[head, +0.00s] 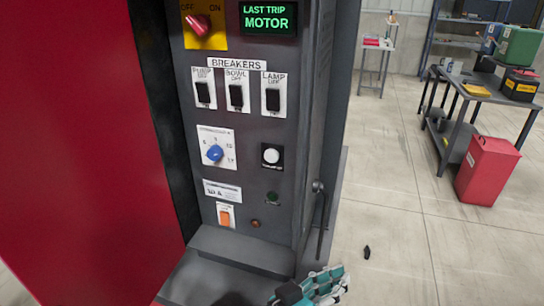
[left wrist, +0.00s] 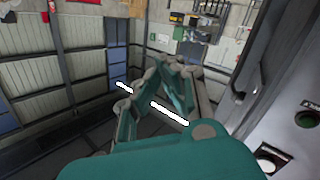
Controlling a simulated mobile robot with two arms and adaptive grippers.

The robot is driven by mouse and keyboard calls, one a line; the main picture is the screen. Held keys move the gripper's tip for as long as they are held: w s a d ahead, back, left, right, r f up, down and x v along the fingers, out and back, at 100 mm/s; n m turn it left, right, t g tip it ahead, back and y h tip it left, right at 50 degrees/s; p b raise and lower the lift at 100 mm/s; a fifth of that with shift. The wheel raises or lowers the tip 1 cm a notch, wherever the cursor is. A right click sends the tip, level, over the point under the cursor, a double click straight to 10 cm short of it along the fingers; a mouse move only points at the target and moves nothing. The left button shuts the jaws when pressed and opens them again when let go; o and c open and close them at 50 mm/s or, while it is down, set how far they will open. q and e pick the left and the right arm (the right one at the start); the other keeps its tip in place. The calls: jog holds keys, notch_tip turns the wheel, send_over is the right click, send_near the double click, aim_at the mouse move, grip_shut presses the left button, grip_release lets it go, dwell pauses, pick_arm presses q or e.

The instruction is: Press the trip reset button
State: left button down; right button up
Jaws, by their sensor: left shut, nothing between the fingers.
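The grey control panel (head: 250,130) carries a white round push button (head: 271,156) on a black plate. Below it is a small dark green round button (head: 272,198). An orange rocker (head: 225,216) and a small reddish-brown round part (head: 255,223) sit lower down. The labels are too small to read, so I cannot tell which is the trip reset. My left gripper (head: 312,287), teal and grey, is low in front of the panel, apart from the buttons, shut and empty. The left wrist view shows its fingers (left wrist: 170,78), a white button (left wrist: 268,160) and a green button (left wrist: 305,119).
A red selector knob (head: 205,27), a display (head: 268,18) reading LAST TRIP MOTOR, breaker switches (head: 236,96) and a blue dial (head: 214,153) share the panel. A handle (head: 320,215) projects at its right side. A red door (head: 80,140) stands open left.

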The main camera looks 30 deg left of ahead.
aim_at(271, 156)
pick_arm(q)
jog(key=a+r+n+t+y, duration=0.4)
jog(key=r+n+t, duration=0.1)
jog(key=r+n, duration=0.15)
jog(key=a+r+n+t+y, duration=0.3)
jog(key=r+n+t+y, duration=0.15)
jog(key=r, duration=0.35)
jog(key=s+a+n+g+y, duration=0.3)
jog(key=a+n+g+y, duration=0.6)
jog(key=n+y, duration=0.7)
jog(key=shift+a+n+y, duration=0.35)
jog(key=shift+a+n, duration=0.55)
jog(key=shift+a, duration=0.05)
jog(key=shift+r, duration=0.1)
jog(key=w+a, duration=0.2)
jog(key=w, duration=0.6)
jog(key=shift+w, duration=0.25)
